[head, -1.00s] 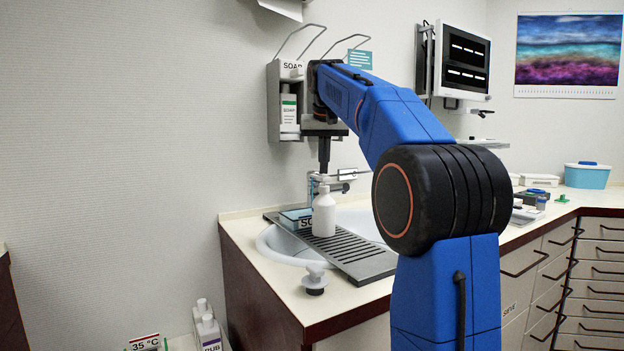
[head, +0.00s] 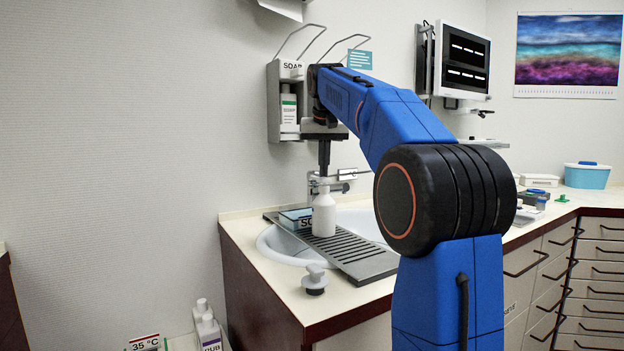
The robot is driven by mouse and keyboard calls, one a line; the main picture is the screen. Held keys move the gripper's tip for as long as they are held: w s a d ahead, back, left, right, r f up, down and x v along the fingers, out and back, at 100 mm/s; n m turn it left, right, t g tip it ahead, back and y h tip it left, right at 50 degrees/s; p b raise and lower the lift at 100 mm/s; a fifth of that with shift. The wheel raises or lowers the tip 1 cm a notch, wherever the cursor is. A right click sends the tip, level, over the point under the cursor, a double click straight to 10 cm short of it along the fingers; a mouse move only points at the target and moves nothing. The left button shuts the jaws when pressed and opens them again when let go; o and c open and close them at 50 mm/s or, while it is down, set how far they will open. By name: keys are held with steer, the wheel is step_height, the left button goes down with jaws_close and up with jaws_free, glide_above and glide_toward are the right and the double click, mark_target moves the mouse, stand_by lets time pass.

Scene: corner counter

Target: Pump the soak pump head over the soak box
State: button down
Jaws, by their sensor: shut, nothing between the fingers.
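A white pump bottle (head: 324,215) stands upright on the dark slatted drainer over the sink. The pale blue soak box (head: 296,218), its label partly hidden by the bottle, sits just left of and behind it. My gripper (head: 324,172) points straight down, its dark fingers shut and empty, directly above the bottle's top. The pump head is mostly hidden at the fingertips, and I cannot tell whether they touch it.
The slatted drainer (head: 365,262) crosses the sink (head: 275,245). A soap dispenser (head: 288,108) hangs on the wall close to my wrist. A tap (head: 345,175) is behind the bottle. A white stopper (head: 315,279) sits at the counter's front edge.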

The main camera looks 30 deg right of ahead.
steer(key=shift+f, duration=0.2)
steer(key=shift+r, duration=0.9)
steer(key=shift+r, duration=2.95)
